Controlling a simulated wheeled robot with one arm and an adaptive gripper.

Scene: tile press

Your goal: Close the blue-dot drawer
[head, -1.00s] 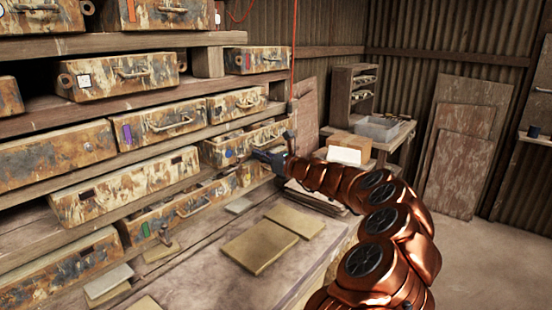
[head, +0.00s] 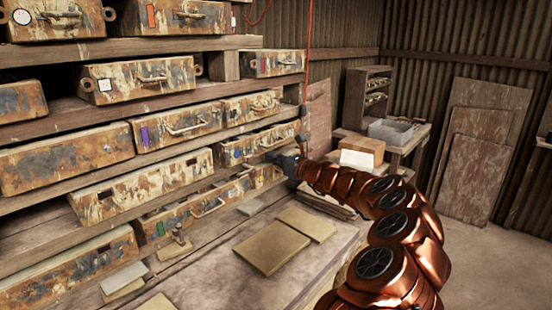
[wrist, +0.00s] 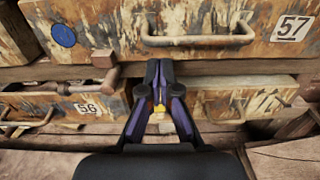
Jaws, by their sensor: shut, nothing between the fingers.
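The blue-dot drawer has a rusty, peeling front (wrist: 115,25) with a blue round mark (wrist: 63,35), a bar handle (wrist: 200,41) and a "57" label. In the head view its front (head: 262,143) sits in a lower row of the shelf, with the blue dot at its left end. My gripper (wrist: 159,68) is shut and empty, its fingertips at the drawer front just below the left end of the handle. Whether they touch it I cannot tell. In the head view my gripper (head: 270,157) is at the drawer's lower front. How far the drawer stands out is unclear.
A drawer labelled "56" (wrist: 87,107) is below in the wrist view, with a brown rod and knob (wrist: 98,80) at its upper edge. Tan tiles (head: 272,247) lie on the bench. A cardboard box (head: 362,150) stands on the bench behind my arm.

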